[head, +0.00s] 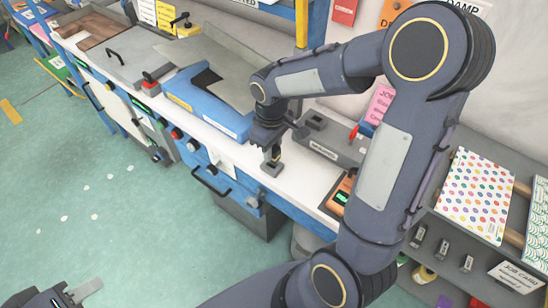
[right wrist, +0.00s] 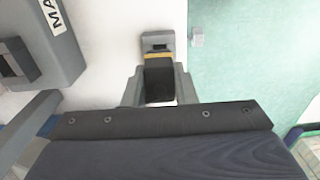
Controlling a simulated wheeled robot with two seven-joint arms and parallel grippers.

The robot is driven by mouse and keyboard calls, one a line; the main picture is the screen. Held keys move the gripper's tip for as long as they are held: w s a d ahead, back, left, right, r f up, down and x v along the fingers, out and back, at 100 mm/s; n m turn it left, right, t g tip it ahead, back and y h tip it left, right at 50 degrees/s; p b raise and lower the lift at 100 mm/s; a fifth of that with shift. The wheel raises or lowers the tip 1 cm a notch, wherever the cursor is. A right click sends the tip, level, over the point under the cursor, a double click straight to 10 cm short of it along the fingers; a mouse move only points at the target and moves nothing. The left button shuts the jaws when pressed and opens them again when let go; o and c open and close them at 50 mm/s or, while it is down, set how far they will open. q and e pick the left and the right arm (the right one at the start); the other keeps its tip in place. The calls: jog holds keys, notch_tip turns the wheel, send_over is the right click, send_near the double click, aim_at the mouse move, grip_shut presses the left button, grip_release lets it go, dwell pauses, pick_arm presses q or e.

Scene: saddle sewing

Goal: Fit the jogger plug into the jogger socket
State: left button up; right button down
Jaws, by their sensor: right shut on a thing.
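My right gripper (head: 271,153) points down over the white counter near its front edge. In the right wrist view its fingers (right wrist: 158,88) are shut on a black piece with a yellow band (right wrist: 159,57), which I take for the jogger plug. A grey block with a dark slot (right wrist: 157,36) lies directly beyond the band; it also shows under the gripper in the head view (head: 271,169). It may be the jogger socket. I cannot tell whether plug and block are joined or only touching. My left gripper (head: 72,297) is at the lower left, partly cut off.
A grey labelled housing (head: 332,147) stands behind and right of the gripper; it also shows in the right wrist view (right wrist: 62,55). A blue machine bed (head: 207,106) lies left. An orange device with a green display (head: 341,196) lies right. The floor in front is open.

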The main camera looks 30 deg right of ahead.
jog(key=shift+r+p, duration=1.65)
jog(key=shift+r, duration=0.4)
jog(key=shift+f, duration=0.1)
